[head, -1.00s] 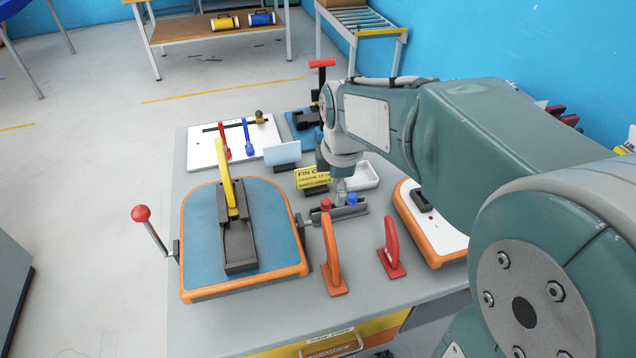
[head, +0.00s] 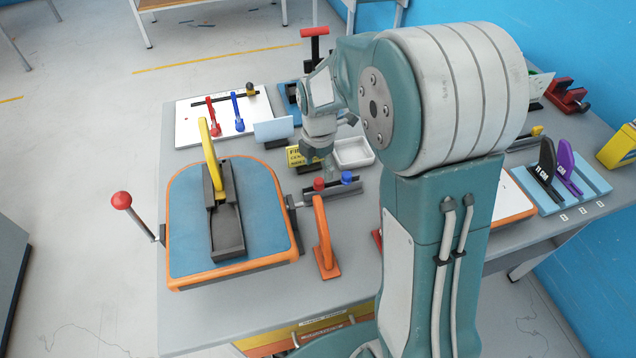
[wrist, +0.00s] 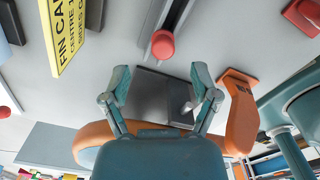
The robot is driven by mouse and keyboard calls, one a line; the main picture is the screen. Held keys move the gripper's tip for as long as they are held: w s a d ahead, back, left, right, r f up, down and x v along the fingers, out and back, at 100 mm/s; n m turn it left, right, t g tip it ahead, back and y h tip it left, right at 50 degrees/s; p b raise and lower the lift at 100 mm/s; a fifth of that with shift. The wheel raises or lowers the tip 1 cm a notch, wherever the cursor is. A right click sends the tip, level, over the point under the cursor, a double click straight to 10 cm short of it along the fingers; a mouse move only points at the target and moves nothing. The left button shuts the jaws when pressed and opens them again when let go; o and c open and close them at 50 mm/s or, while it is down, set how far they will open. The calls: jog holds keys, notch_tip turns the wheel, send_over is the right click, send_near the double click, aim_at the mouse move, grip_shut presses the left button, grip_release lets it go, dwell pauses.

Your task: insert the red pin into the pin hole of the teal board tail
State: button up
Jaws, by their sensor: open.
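The red pin (head: 319,184) stands in a dark rail (head: 345,190), beside a blue pin (head: 347,177). Its round red head also shows in the wrist view (wrist: 163,43), beyond my fingertips and roughly centred between them. My gripper (wrist: 160,82) is open and empty. In the head view it hangs above the rail, partly hidden behind my arm. The teal board (head: 180,225), with an orange edge and a yellow fin in its dark centre box, lies left of the rail. I cannot make out its pin hole. A dark bracket (head: 291,203) sits on its right side.
An orange fin (head: 323,240) stands just right of the board. A yellow sign (head: 297,156) and a white tray (head: 354,152) stand behind the rail. A red-knobbed lever (head: 121,199) juts out left of the board. My arm hides much of the table's right part.

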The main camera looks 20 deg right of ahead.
aim_at(319, 180)
notch_tip(319, 180, down, 4)
jog(key=shift+s+d, duration=0.1)
jog(key=shift+s, duration=0.05)
jog(key=shift+f, duration=0.5)
jog(key=c, duration=1)
